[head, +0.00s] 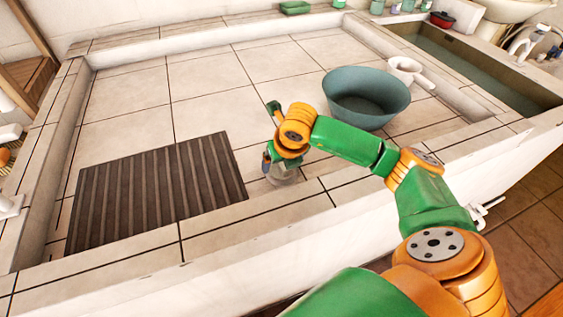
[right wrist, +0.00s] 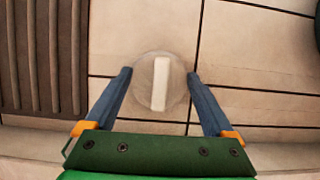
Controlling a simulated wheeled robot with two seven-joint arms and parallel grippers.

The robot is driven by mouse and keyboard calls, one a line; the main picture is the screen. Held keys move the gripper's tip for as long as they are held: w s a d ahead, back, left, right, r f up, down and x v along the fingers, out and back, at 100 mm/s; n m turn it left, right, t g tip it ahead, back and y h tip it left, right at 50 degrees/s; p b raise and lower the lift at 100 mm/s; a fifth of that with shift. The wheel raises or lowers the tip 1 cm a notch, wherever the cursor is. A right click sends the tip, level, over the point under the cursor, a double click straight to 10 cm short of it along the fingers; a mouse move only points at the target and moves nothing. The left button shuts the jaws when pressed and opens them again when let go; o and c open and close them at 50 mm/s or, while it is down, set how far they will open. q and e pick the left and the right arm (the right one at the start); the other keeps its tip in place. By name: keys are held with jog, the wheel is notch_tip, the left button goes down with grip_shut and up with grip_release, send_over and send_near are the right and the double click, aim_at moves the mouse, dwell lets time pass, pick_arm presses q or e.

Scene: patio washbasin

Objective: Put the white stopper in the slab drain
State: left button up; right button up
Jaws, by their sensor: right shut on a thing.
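The white stopper (right wrist: 160,84) shows in the right wrist view as a round, pale, see-through disc with a white bar handle across its top. My right gripper (right wrist: 159,76) has one blue finger on each side of the disc and is shut on it. In the head view the right gripper (head: 276,168) is low over the tiled slab, just right of the ribbed dark board, and the stopper (head: 285,178) shows partly beneath it. I cannot tell whether the stopper touches the slab. The slab drain is not visible. My left gripper is not in view.
A ribbed dark board (head: 150,190) lies left of the gripper. A teal basin (head: 366,97) and a white dipper (head: 404,70) stand to the right. A raised tiled rim (head: 230,225) borders the slab in front. A water trough (head: 470,70) is at far right. The back tiles are clear.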

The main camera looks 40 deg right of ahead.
jog(key=shift+f+b, duration=0.4)
jog(key=shift+b, duration=0.1)
dwell(0.6)
jog(key=shift+r, duration=0.1)
jog(key=shift+r+p, duration=0.6)
jog(key=shift+r, duration=0.2)
dwell(0.4)
jog(key=shift+f+b, duration=0.9)
jog(key=shift+b, duration=0.1)
jog(key=shift+r, duration=0.1)
jog(key=shift+r+p, duration=0.6)
jog(key=shift+r, duration=0.2)
